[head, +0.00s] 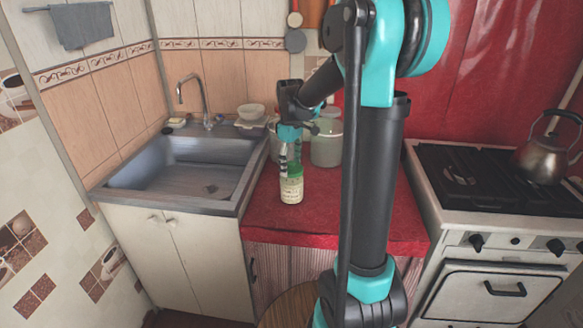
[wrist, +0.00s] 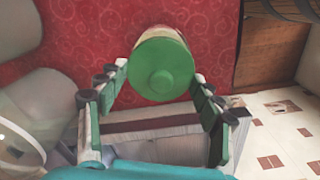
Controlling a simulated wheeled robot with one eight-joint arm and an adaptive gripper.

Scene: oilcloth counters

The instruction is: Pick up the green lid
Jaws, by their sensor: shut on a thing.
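The green lid (wrist: 163,70) is round with a small knob and faces the camera in the wrist view. It sits on top of a small labelled jar (head: 291,191), which stands upright near the front of the red counter in the head view. The lid also shows there as a green band (head: 291,173). My gripper (wrist: 160,76) has one finger on each side of the lid and is shut on it. In the head view my gripper (head: 290,164) comes down from above. Most of the jar's body is hidden behind the lid in the wrist view.
A larger glass jar (head: 326,150) stands close behind on the red counter (head: 330,210). A sink (head: 185,170) lies to the left, and a stove (head: 490,185) with a kettle (head: 548,150) to the right. The counter's front edge is near the labelled jar.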

